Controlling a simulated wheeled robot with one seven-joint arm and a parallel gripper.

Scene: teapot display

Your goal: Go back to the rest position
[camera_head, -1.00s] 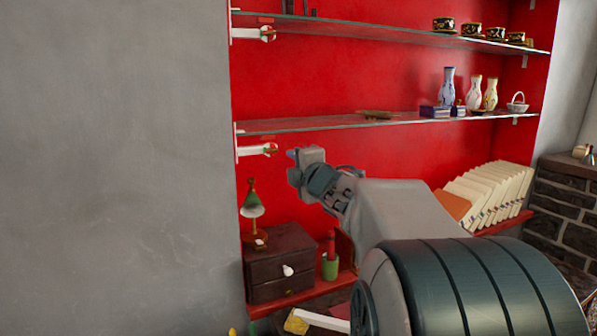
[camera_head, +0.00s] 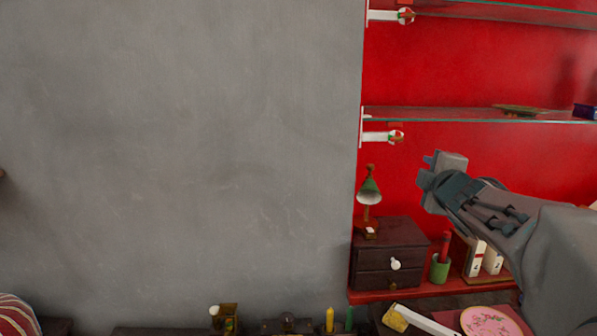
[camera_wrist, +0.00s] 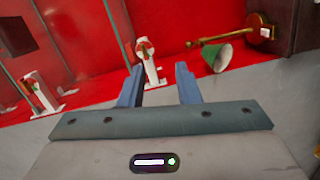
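My gripper (camera_head: 428,182) is raised in front of the red alcove at the right of the head view, a little above and right of the green lamp in the picture. In the wrist view its two blue-grey fingers (camera_wrist: 160,84) stand apart with nothing between them. The gripper is open and empty. The arm runs off to the lower right and hides part of the alcove.
Glass shelves (camera_head: 450,114) on white brackets (camera_head: 382,137) cross the alcove. Below are a green lamp (camera_head: 369,190), a dark drawer box (camera_head: 391,262) and a green cup (camera_head: 439,268). A bare grey wall (camera_head: 180,150) fills the left.

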